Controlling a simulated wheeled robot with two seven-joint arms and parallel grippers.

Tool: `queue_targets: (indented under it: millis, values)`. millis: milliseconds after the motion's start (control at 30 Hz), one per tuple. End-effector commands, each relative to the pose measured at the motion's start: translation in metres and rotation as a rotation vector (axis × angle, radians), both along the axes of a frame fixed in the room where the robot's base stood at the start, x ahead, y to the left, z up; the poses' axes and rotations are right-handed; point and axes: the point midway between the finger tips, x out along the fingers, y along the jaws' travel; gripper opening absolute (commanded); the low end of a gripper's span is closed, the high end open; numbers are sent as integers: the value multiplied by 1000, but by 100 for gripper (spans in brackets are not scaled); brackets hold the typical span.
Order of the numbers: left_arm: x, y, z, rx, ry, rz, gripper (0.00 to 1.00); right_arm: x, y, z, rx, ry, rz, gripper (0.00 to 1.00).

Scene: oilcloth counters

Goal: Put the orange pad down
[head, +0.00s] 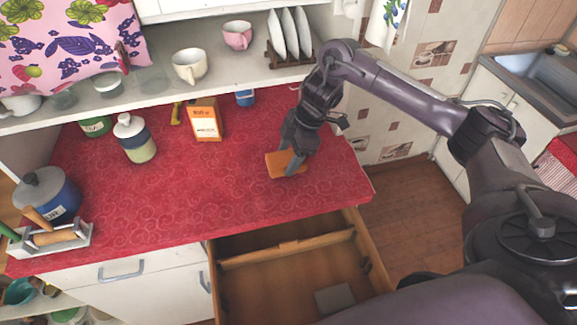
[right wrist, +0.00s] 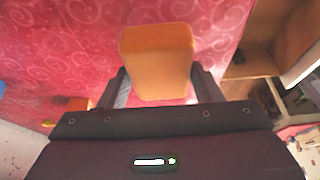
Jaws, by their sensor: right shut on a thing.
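The orange pad (head: 279,164) is a small flat block at the right part of the red counter (head: 230,185). My right gripper (head: 292,157) reaches down over the counter and is shut on the pad. In the right wrist view the pad (right wrist: 158,62) sits between the two fingers (right wrist: 160,88), with the red cloth behind it. I cannot tell for sure whether the pad touches the counter. My left gripper is not in view.
An orange box (head: 206,120) and a blue cup (head: 245,97) stand behind the pad. A jar (head: 134,138), a blue pot (head: 47,193) and a utensil caddy (head: 62,240) are at left. An open drawer (head: 290,262) juts out below the counter's front edge. The middle counter is clear.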

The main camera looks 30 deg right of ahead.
Motion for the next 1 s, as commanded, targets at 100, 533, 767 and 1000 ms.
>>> queue_targets:
  millis: [100,533,767,1000]
  values:
    - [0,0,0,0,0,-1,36,-1,0,-13,1,5,0,37]
    - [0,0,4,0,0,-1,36,0,0,-37,0,1,-1,37]
    - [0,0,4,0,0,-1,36,0,0,-39,0,1,-1,74]
    - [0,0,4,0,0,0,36,0,0,-39,0,1,-1,80]
